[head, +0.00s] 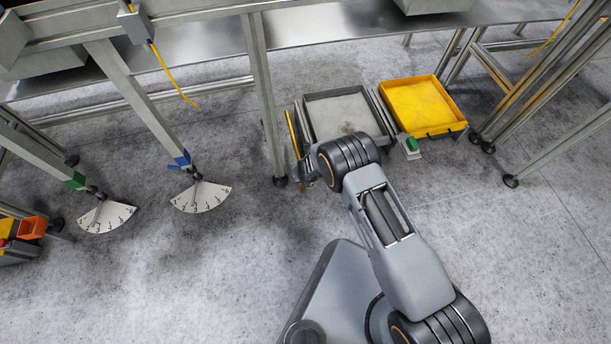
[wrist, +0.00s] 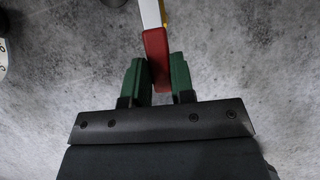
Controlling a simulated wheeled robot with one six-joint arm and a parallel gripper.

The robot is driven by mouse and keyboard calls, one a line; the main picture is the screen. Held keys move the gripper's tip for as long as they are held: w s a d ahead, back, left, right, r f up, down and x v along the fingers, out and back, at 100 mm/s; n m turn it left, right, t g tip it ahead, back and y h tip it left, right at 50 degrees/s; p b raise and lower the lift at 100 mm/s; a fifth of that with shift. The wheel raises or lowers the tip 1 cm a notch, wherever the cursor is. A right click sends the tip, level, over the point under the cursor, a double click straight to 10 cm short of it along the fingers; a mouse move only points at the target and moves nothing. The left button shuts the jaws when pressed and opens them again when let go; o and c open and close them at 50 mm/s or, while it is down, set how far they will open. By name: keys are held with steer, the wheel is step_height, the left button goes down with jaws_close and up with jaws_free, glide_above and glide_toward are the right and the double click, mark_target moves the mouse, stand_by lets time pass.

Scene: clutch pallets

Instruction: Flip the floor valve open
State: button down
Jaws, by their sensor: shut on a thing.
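A red grip (wrist: 156,62) on the end of a pale bar (wrist: 150,12) shows in the wrist view; it looks like the floor valve's lever. My gripper (wrist: 157,60), with green fingers, is shut on the red grip, one finger at each side. In the head view my gripper (head: 304,174) is low near the floor, left of my wrist and close to a table leg. My arm hides most of it there, and I cannot make out the red grip. The valve's body is not clearly visible.
A yellow bar (head: 291,132) stands beside the grey tray (head: 345,92). A yellow tray (head: 455,119) and a green button box (head: 412,147) lie right of it. A table leg (head: 267,110) is close to my gripper. White dials (head: 201,197) (head: 106,217) lie left. The front floor is open.

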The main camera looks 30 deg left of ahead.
steer(key=c, duration=1)
jaws_free()
steer(key=shift+o, duration=0.2)
steer(key=shift+r, duration=0.1)
steer(key=v, duration=1.3)
steer(key=shift+s+r, duration=0.15)
steer(key=shift+r, duration=0.1)
steer(key=w+d+r+n+y+p, duration=0.15)
steer(key=d+r+n+p, duration=0.35)
steer(key=r, duration=0.8)
steer(key=w+d+r+n+p, duration=0.35)
steer(key=r+p, duration=0.35)
steer(key=r, duration=0.6)
steer(key=w+d+r+n+y+p, duration=0.1)
steer(key=d+r+n+p, duration=0.4)
steer(key=r, duration=0.8)
steer(key=s+d+r+n+h+p, duration=0.1)
steer(key=s+d+r+n+p, duration=0.3)
steer(key=d+r+p, duration=0.2)
steer(key=s+d+r+n+h+p, duration=0.2)
steer(key=s+d+r+n+p, duration=0.2)
steer(key=d+r, duration=0.6)
steer(key=s+d+r+n+h+p, duration=0.2)
steer(key=s+d+r+n+p, duration=0.2)
steer(key=r, duration=0.8)
steer(key=d+n+p, duration=0.2)
steer(key=d+p, duration=0.2)
